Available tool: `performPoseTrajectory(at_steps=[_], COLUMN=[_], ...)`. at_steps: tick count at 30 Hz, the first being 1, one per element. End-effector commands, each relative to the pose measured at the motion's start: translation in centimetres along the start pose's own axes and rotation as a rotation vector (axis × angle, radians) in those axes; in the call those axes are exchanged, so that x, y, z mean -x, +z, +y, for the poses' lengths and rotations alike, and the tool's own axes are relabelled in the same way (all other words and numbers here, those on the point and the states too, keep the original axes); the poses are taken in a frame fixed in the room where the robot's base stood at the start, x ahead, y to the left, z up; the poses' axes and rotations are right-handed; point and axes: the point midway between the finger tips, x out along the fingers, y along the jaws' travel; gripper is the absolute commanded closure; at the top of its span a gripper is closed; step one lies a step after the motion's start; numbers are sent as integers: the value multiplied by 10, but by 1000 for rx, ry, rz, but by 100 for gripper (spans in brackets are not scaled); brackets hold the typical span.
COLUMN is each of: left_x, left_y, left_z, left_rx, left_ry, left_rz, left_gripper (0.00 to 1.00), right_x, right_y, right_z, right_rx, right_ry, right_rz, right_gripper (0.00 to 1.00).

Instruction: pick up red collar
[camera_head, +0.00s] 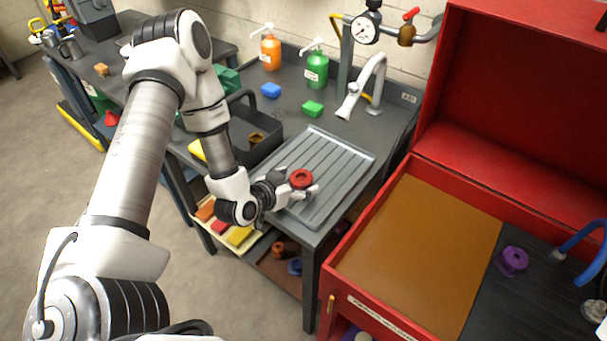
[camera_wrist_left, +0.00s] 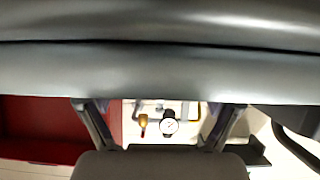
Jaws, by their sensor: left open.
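The red collar (camera_head: 301,178) is a short ring with a dark hole in its top. In the head view it shows at the front left part of the ribbed grey tray (camera_head: 335,152) on the dark bench. My left gripper (camera_head: 302,187) comes in from the left, low over the tray, with its fingers open right at the collar. Whether the fingers touch the collar I cannot tell. In the left wrist view the two fingers (camera_wrist_left: 160,122) stand wide apart, and the collar does not show there. My right gripper is not in view.
A black bin (camera_head: 262,152) stands left of the tray. A faucet (camera_head: 366,88), green bottle (camera_head: 317,68) and orange bottle (camera_head: 270,50) stand behind. A red chest (camera_head: 400,165) stands right, with a purple collar (camera_head: 512,261).

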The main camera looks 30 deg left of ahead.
Motion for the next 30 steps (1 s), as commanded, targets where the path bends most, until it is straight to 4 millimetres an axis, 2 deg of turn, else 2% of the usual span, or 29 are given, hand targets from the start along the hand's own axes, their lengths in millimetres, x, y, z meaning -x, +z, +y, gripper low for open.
performPoseTrajectory(at_steps=[4,10,14,15,17,30], left_x=[-19,-20,-20,-20,-20,-17], left_y=[-1,0,0,0,0,-8], left_z=[0,0,0,-1,0,-1], left_rx=[-1,2,2,2,2,2], left_ry=[-1,-1,-1,-1,-1,-2], left_rz=[-3,-3,-3,-3,-4,0], left_gripper=[9,9,55,70,90,90], right_x=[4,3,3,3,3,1], right_y=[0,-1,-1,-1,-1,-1], right_z=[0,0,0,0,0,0], right_rx=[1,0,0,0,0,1], right_ry=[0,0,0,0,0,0], right_rz=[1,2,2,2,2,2], right_gripper=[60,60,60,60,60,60])
